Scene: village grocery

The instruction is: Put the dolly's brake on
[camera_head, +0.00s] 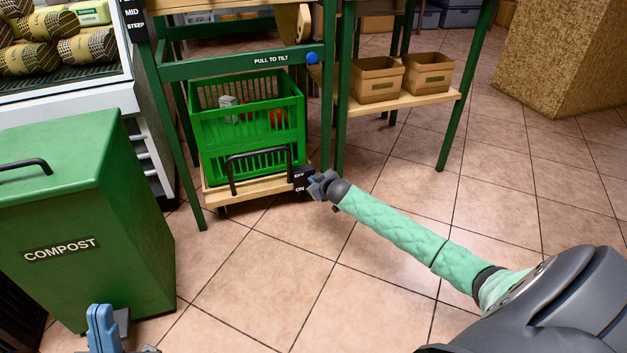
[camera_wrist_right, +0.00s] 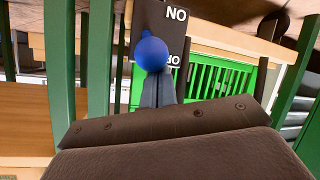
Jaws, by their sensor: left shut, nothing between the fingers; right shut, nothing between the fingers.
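The dolly (camera_head: 214,197) is a low wooden platform under the table frame, carrying a green crate (camera_head: 207,150). At its front right corner is a black brake plate (camera_head: 299,174) marked OFF above ON. In the right wrist view the plate (camera_wrist_right: 181,38) appears upside down. A blue ball knob (camera_wrist_right: 151,53) stands before it, level with the OFF mark in that picture. My right gripper (camera_head: 316,184) is shut and empty at the plate. Its fingers (camera_wrist_right: 158,88) are close to the knob; contact is unclear. My left gripper (camera_head: 102,318) is shut and empty at the bottom left.
A green compost bin (camera_head: 130,220) stands at left. A green table frame (camera_head: 225,66) with a PULL TO TILT label and another blue knob (camera_head: 312,58) spans above the dolly. Cardboard boxes (camera_head: 377,80) sit on a low shelf at right. The tiled floor in front is clear.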

